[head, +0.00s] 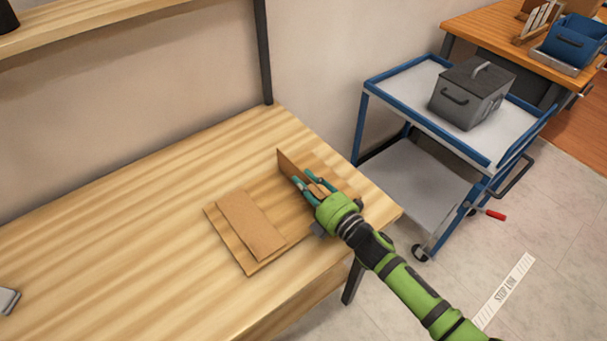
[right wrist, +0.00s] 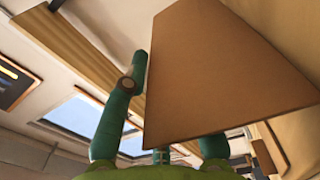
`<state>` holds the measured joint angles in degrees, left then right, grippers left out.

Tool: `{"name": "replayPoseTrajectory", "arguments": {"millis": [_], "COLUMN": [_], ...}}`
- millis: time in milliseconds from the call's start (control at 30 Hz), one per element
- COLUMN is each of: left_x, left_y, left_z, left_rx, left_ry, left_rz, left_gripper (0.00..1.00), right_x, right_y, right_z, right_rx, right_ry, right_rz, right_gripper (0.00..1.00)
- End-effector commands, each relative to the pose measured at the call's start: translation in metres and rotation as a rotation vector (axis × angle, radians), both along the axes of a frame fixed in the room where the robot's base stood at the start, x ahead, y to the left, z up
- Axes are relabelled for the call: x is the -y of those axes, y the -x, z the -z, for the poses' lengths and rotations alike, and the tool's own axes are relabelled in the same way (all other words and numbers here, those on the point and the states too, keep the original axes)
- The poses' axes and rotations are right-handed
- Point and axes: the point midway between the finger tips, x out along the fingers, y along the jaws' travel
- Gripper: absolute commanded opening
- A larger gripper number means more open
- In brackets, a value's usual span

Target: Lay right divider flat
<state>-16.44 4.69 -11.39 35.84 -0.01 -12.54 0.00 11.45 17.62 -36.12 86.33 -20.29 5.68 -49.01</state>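A brown divider (head: 250,223) lies flat on the left part of a thin wooden base board (head: 228,238) on the table. A second brown divider (head: 288,168) stands upright on the right part of the board. My right gripper (head: 312,182) is at this upright divider, its teal fingers apart just right of it. In the right wrist view, a broad brown panel (right wrist: 220,75) fills the middle and right and hides most of one finger. The other finger shows left of the panel, its tip near the panel's edge. I cannot tell whether they touch.
The wooden table (head: 110,245) is mostly clear left of the board. A small grey object (head: 8,300) lies at its left edge. A blue-framed cart (head: 425,125) with a dark lidded box (head: 470,95) stands at right, beyond the table end. A shelf runs above left.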

Motion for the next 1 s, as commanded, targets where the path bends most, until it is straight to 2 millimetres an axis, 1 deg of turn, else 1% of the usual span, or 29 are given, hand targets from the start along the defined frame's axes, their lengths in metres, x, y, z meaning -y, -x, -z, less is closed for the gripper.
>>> {"name": "replayPoseTrajectory", "arguments": {"millis": [167, 200, 233, 267, 367, 467, 567, 700, 800, 1000], "left_x": [0.0, 0.0, 0.0, -0.001, -0.001, -0.001, -0.001, 0.0, 0.001, 0.003], "left_y": [0.009, 0.013, 0.015, 0.018, 0.024, 0.024, 0.021, 0.015, 0.011, 0.009], "left_z": [0.0, 0.0, 0.001, 0.001, 0.001, 0.001, -0.001, -0.004, -0.005, -0.005], "left_rx": [-0.012, -0.017, -0.022, -0.026, -0.036, -0.036, -0.033, -0.025, -0.016, -0.012], "left_ry": [-0.001, -0.001, -0.001, -0.002, -0.003, -0.003, -0.002, 0.0, 0.0, 0.003], "left_rz": [0.0, 0.001, 0.001, 0.001, 0.001, 0.001, 0.002, 0.002, 0.002, 0.001], "left_gripper": [0.26, 0.26, 0.26, 0.26, 0.26, 0.26, 0.26, 0.26, 0.26, 0.26], "right_x": [0.0, 0.0, 0.0, 0.0, 0.0, 0.0, 0.003, 0.011, 0.014, 0.014], "right_y": [0.0, 0.0, 0.0, 0.0, 0.001, 0.001, -0.002, -0.008, -0.01, -0.009], "right_z": [0.0, 0.0, 0.0, 0.0, 0.001, 0.001, 0.0, 0.001, 0.002, 0.003], "right_rx": [-0.001, -0.001, -0.001, -0.001, -0.001, -0.005, -0.035, -0.118, -0.152, -0.158], "right_ry": [-0.001, -0.001, -0.001, -0.001, 0.0, -0.001, -0.04, -0.149, -0.194, -0.201], "right_rz": [0.0, 0.0, 0.0, 0.0, 0.0, -0.001, -0.001, 0.001, 0.0, -0.001], "right_gripper": [0.26, 0.18, 0.06, 0.0, 0.0, 0.0, 0.0, 0.0, 0.0, 0.0]}}
